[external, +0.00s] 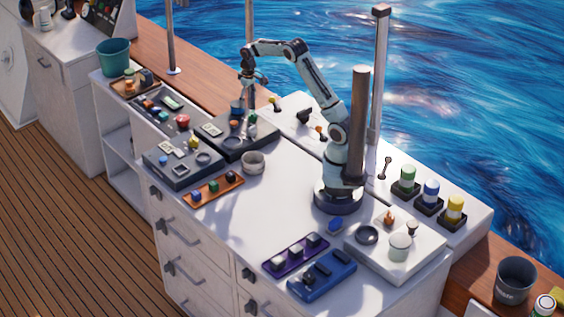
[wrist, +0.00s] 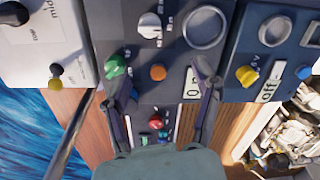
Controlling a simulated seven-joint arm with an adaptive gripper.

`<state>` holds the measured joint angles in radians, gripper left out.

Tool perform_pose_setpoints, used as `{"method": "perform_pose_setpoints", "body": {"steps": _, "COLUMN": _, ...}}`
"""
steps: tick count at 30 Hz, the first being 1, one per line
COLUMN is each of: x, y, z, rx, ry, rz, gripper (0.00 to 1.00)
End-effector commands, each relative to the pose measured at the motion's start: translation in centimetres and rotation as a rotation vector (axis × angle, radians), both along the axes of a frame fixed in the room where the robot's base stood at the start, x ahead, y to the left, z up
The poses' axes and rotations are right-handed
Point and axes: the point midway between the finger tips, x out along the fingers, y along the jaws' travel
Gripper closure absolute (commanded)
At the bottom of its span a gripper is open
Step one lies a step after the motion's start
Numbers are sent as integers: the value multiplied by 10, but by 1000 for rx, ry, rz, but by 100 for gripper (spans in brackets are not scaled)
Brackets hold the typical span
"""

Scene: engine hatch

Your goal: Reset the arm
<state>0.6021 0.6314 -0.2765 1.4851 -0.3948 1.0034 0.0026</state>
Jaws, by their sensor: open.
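My arm (external: 336,130) rises from its round base on the white counter and bends over toward the back left. My gripper (external: 254,81) hangs above the dark control panels and looks empty. In the wrist view my gripper (wrist: 158,88) has its two fingers spread wide apart, with nothing between them but the panel below. The dark panel (wrist: 180,88) under it carries a green knob (wrist: 116,65), an orange button (wrist: 157,72), a white knob (wrist: 150,26) and a red knob (wrist: 155,122). Whether the fingertips touch the panel cannot be told.
A grey bowl (external: 253,162) and an orange tray with small cubes (external: 214,190) stand near the panels. A purple tray (external: 296,255) and a blue box (external: 322,275) lie at the front. A post (external: 358,125) stands beside my arm. The counter's middle is clear.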

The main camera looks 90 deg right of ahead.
Motion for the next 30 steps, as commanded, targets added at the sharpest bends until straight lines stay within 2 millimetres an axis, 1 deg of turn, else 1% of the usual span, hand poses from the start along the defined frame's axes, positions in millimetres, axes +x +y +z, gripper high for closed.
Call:
{"method": "perform_pose_setpoints", "body": {"steps": 1, "x": 13, "y": 10, "z": 18, "rx": -22, "ry": -36, "rz": 35, "gripper": 37}}
{"method": "perform_pose_setpoints", "body": {"steps": 2, "x": 21, "y": 17, "z": 31, "rx": -36, "ry": -62, "rz": 59, "gripper": 37}}
{"method": "perform_pose_setpoints", "body": {"steps": 3, "x": 31, "y": 34, "z": 51, "rx": -49, "ry": -101, "rz": 98, "gripper": 37}}
{"method": "perform_pose_setpoints", "body": {"steps": 4, "x": 37, "y": 50, "z": 67, "rx": -55, "ry": -130, "rz": 132, "gripper": 37}}
{"method": "perform_pose_setpoints", "body": {"steps": 5, "x": 41, "y": 70, "z": 83, "rx": -60, "ry": -160, "rz": 169, "gripper": 37}}
{"method": "perform_pose_setpoints", "body": {"steps": 6, "x": 42, "y": 99, "z": 103, "rx": -60, "ry": -198, "rz": 219, "gripper": 37}}
{"method": "perform_pose_setpoints", "body": {"steps": 7, "x": 39, "y": 122, "z": 116, "rx": -56, "ry": -221, "rz": 259, "gripper": 37}}
{"method": "perform_pose_setpoints", "body": {"steps": 8, "x": 33, "y": 144, "z": 127, "rx": -50, "ry": -238, "rz": 294, "gripper": 37}}
{"method": "perform_pose_setpoints", "body": {"steps": 9, "x": 22, "y": 173, "z": 139, "rx": -41, "ry": -256, "rz": 342, "gripper": 37}}
{"method": "perform_pose_setpoints", "body": {"steps": 11, "x": -1, "y": 213, "z": 150, "rx": -27, "ry": -274, "rz": 411, "gripper": 37}}
{"method": "perform_pose_setpoints", "body": {"steps": 12, "x": -19, "y": 237, "z": 154, "rx": -18, "ry": -279, "rz": 456, "gripper": 37}}
{"method": "perform_pose_setpoints", "body": {"steps": 14, "x": -52, "y": 268, "z": 153, "rx": -5, "ry": -273, "rz": 520, "gripper": 37}}
{"method": "perform_pose_setpoints", "body": {"steps": 15, "x": -75, "y": 284, "z": 148, "rx": 1, "ry": -262, "rz": 557, "gripper": 37}}
{"method": "perform_pose_setpoints", "body": {"steps": 17, "x": -109, "y": 301, "z": 136, "rx": 7, "ry": -232, "rz": 603, "gripper": 37}}
{"method": "perform_pose_setpoints", "body": {"steps": 18, "x": -132, "y": 308, "z": 125, "rx": 8, "ry": -202, "rz": 625, "gripper": 37}}
{"method": "perform_pose_setpoints", "body": {"steps": 21, "x": -174, "y": 311, "z": 96, "rx": 12, "ry": -113, "rz": 633, "gripper": 37}}
{"method": "perform_pose_setpoints", "body": {"steps": 24, "x": -195, "y": 309, "z": 76, "rx": 23, "ry": -25, "rz": 616, "gripper": 37}}
{"method": "perform_pose_setpoints", "body": {"steps": 25, "x": -199, "y": 308, "z": 72, "rx": 27, "ry": -8, "rz": 611, "gripper": 37}}
{"method": "perform_pose_setpoints", "body": {"steps": 27, "x": -204, "y": 306, "z": 69, "rx": 29, "ry": 15, "rz": 602, "gripper": 37}}
{"method": "perform_pose_setpoints", "body": {"steps": 30, "x": -205, "y": 306, "z": 69, "rx": 29, "ry": 21, "rz": 598, "gripper": 37}}
